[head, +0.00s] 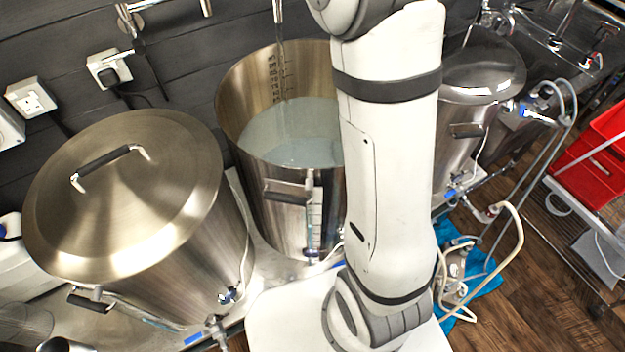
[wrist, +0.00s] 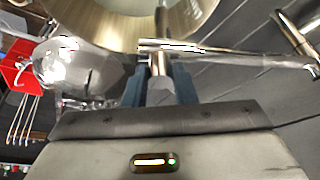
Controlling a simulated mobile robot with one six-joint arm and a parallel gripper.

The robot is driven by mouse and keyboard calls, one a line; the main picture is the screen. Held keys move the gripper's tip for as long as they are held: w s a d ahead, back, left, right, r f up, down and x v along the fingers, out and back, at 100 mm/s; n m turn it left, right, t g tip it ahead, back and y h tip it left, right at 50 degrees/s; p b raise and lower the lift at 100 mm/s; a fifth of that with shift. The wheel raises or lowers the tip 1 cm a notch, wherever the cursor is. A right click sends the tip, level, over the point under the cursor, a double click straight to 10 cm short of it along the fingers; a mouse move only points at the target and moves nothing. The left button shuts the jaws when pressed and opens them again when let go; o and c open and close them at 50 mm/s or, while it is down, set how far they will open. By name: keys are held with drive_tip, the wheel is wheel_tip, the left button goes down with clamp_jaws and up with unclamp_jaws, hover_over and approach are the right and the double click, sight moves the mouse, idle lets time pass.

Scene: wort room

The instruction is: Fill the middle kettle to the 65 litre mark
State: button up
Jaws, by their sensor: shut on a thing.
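The middle kettle (head: 240,120) is steel and open, standing upright between two lidded kettles. A stream of water (head: 279,30) falls into it from above the frame. The water surface (head: 300,130) lies below the rim, and dark volume marks (head: 275,72) show on the inner wall above it. The figures are too small to read. A sight tube (head: 314,215) runs down its front. In the wrist view my gripper (wrist: 160,88) has its blue fingers shut on the short stem of a chrome tap handle (wrist: 158,62). The gripper is outside the head view.
A lidded kettle (head: 130,190) stands at left and another lidded kettle (head: 480,85) at right. Wall sockets (head: 32,98) are behind. Hoses and a pump (head: 460,265) lie near a blue cloth at right, by a red crate (head: 590,150) on a rack.

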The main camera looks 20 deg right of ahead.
drive_tip(key=shift+r, duration=0.1)
drive_tip(key=n, duration=0.2)
drive_tip(key=n+t+y, duration=0.1)
drive_tip(key=n, duration=0.1)
drive_tip(key=shift+s+d+n+y, duration=0.1)
drive_tip(key=shift+n+y, duration=0.2)
drive_tip(key=shift+n, duration=0.1)
idle(7.1)
